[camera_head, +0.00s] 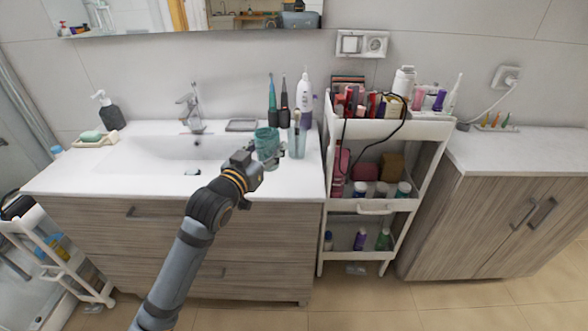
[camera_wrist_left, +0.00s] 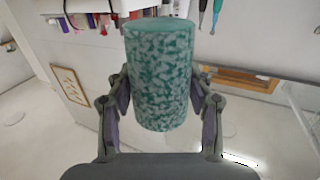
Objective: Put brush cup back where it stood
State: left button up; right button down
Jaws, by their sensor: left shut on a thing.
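The brush cup (camera_head: 266,142), a teal cup with a mottled pattern, is held by my left gripper (camera_head: 262,160) above the vanity counter, right of the sink. In the left wrist view the brush cup (camera_wrist_left: 162,75) fills the space between the two fingers, which press on its sides. No brushes show in it. A clear tumbler (camera_head: 297,144) with a brush in it stands just right of the held cup. I cannot tell if the cup's base touches the counter. My right gripper is not in view.
Electric toothbrushes (camera_head: 284,106) and a white bottle (camera_head: 304,98) stand behind the cup. A grey soap dish (camera_head: 241,125) and a faucet (camera_head: 191,110) are to the left. A white cart (camera_head: 419,129) crowded with cosmetics stands to the right. The counter's front right is clear.

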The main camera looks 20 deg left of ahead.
pick_arm(q)
jog(key=w+d+f, duration=0.1)
jog(key=w+f, duration=0.1)
jog(key=w, duration=0.1)
jog(key=w+d+f, duration=0.1)
jog(key=w+f, duration=0.2)
jog(key=w+d+f, duration=0.1)
jog(key=w+f, duration=0.1)
jog(key=w, duration=0.1)
jog(key=shift+w+d+f, duration=0.15)
jog(key=shift+w+f, duration=0.05)
jog(key=shift+f, duration=0.1)
jog(key=shift+w+f, duration=0.15)
jog(key=shift+f, duration=0.8)
jog(key=shift+w+f, duration=0.1)
jog(key=shift+f, duration=0.85)
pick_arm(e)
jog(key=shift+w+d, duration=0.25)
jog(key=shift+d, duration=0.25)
pick_arm(q)
jog(key=shift+f, duration=0.1)
jog(key=o, duration=1.2)
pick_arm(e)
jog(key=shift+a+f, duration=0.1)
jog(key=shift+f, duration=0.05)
